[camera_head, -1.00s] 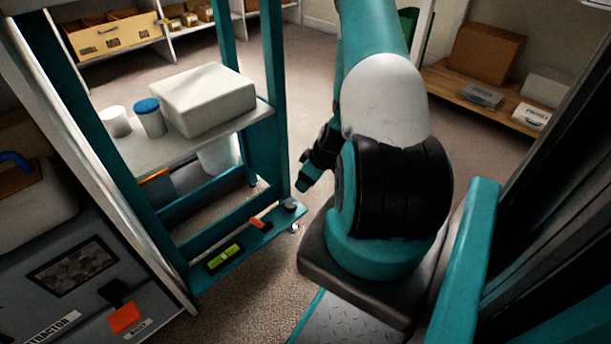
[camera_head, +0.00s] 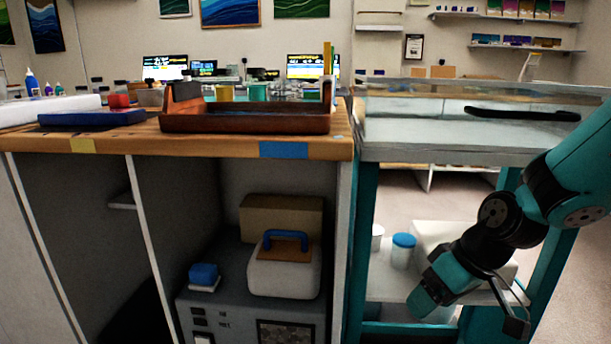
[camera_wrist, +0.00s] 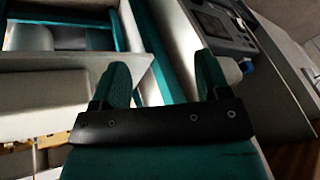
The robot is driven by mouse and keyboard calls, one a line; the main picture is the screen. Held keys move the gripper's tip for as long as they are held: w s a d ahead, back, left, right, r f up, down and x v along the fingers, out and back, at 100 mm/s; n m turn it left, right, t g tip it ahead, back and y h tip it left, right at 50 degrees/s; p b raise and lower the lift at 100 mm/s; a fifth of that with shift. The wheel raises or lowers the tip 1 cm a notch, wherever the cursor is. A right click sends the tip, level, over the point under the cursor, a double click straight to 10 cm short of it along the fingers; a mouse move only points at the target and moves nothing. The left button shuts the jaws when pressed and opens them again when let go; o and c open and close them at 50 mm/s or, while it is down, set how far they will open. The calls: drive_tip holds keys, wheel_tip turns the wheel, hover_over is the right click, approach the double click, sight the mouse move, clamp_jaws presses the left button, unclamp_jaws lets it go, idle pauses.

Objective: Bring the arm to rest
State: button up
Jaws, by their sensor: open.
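My arm hangs at the right of the head view, bent downward, with my gripper (camera_head: 468,310) at its lower end. The gripper's fingers are apart with nothing between them. In the head view it is in front of the teal-framed cart (camera_head: 363,250), near the cart's lower shelf. In the wrist view my gripper (camera_wrist: 163,72) shows two teal fingers apart, with the teal frame and pale panels beyond them. Whether the gripper touches the cart cannot be told.
A wooden workbench (camera_head: 230,147) with a brown wooden tray (camera_head: 245,124) fills the left. A blue-lidded jar (camera_head: 402,252) and a white box (camera_head: 440,240) stand on the cart's lower shelf. Below the bench is a grey machine (camera_head: 230,313). Carpet floor is open at the right.

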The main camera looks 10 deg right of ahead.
drive_tip(key=s+a+r+n+g+p, duration=0.3)
drive_tip(key=s+a+r, duration=0.8)
drive_tip(key=s+r, duration=0.4)
wheel_tip(320, 180, up, 35)
drive_tip(key=p, duration=3.6)
drive_tip(key=shift+s+a+f+p, duration=0.15)
drive_tip(key=shift+p, duration=0.15)
